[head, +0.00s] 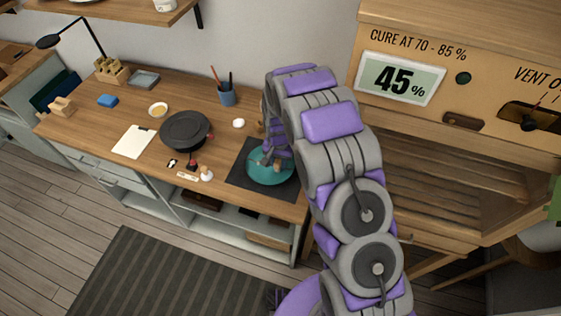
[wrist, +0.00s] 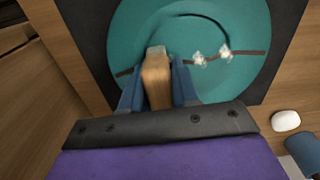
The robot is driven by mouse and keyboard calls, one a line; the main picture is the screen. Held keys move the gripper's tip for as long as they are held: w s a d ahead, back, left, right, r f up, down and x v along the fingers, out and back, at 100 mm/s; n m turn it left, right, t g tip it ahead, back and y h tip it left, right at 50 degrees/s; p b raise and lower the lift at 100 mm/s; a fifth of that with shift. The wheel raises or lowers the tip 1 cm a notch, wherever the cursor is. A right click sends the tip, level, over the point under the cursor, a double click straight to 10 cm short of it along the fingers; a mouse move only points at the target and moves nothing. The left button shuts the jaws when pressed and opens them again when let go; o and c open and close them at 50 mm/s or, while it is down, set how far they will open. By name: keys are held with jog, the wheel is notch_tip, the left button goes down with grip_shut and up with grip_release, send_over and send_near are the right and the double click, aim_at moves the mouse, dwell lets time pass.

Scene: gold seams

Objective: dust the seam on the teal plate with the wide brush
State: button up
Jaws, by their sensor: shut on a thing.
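The teal plate (head: 262,178) lies on a dark mat (head: 238,178) at the right end of the workbench; it also fills the upper wrist view (wrist: 235,80). A dark brown seam (wrist: 252,53) crosses the plate, with two whitish, clear-looking pieces (wrist: 198,58) (wrist: 224,52) on it, right of the brush. My gripper (wrist: 157,72) is shut on the wooden handle of the wide brush (wrist: 156,88). The pale brush tip is over the plate near the left part of the seam; I cannot tell whether it touches. In the head view my arm partly hides the plate and gripper (head: 272,152).
A black round dish (head: 186,130), a white clipboard (head: 133,142), a small bowl (head: 157,110) and a blue cup with tools (head: 227,96) stand left of the mat. A white rounded object (head: 238,123) lies near the plate. A wooden cabinet reading 45% (head: 400,80) stands at right.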

jog(key=shift+w+a, duration=0.2)
jog(key=shift+a, duration=0.15)
jog(key=shift+s+a, duration=0.15)
jog(key=shift+a, duration=0.85)
jog(key=shift+w+a, duration=0.55)
jog(key=shift+w, duration=0.25)
jog(key=shift+s+a, duration=0.2)
jog(key=shift+a, duration=0.3)
jog(key=shift+s+a, duration=0.15)
jog(key=shift+a, duration=0.35)
jog(key=shift+w+a, duration=0.55)
jog(key=shift+w, duration=0.3)
jog(key=shift+r+p, duration=0.1)
jog(key=shift+p, duration=0.2)
jog(key=shift+r, duration=0.75)
